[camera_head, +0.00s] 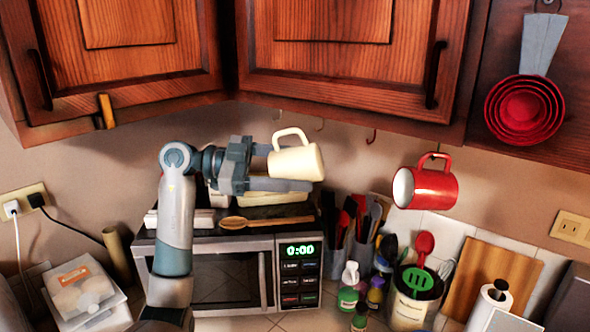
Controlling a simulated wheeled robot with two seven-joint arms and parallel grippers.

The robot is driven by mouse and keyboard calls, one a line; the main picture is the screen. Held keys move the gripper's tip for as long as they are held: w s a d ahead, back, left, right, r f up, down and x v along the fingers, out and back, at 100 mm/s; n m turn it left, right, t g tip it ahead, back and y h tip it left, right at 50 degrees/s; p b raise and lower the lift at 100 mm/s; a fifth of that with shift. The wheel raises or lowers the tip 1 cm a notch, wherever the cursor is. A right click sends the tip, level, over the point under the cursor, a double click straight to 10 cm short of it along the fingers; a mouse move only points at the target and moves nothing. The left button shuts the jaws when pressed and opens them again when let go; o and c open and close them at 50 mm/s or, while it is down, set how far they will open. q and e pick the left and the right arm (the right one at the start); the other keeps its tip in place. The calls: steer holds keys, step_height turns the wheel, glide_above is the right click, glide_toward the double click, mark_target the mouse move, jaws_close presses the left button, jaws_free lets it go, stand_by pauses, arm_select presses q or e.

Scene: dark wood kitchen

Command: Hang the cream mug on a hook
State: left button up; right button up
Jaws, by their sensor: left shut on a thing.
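The cream mug (300,162) is in the air in front of the wall, above the microwave, lying tilted with its handle on top. My left gripper (284,166) comes in from the left and is shut on the mug's body; one finger shows below it. A row of small hooks runs under the upper cabinets. An empty hook (371,136) shows right of the mug, and another hook (320,125) is fainter, just above and right of the handle. The mug is apart from both in the picture. My right gripper is out of view.
A red mug (426,186) hangs farther right under the cabinet. Red measuring cups (524,109) hang on the cabinet side. The microwave (230,265) carries a wooden spoon (265,222) and containers. Utensil holders and bottles crowd the counter to its right.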

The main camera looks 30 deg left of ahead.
arm_select(q)
steer(key=shift+w+r, duration=0.1)
steer(key=shift+w, duration=0.25)
steer(key=w+d+b, duration=0.1)
steer(key=w, duration=0.8)
steer(key=shift+w+d+f, duration=0.2)
steer(key=shift+w+f, duration=0.15)
steer(key=shift+f, duration=0.1)
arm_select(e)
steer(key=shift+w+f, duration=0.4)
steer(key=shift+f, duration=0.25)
arm_select(q)
steer(key=shift+f, duration=0.15)
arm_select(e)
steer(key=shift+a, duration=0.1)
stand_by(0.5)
arm_select(q)
steer(key=o, duration=1.4)
steer(key=shift+f, duration=0.1)
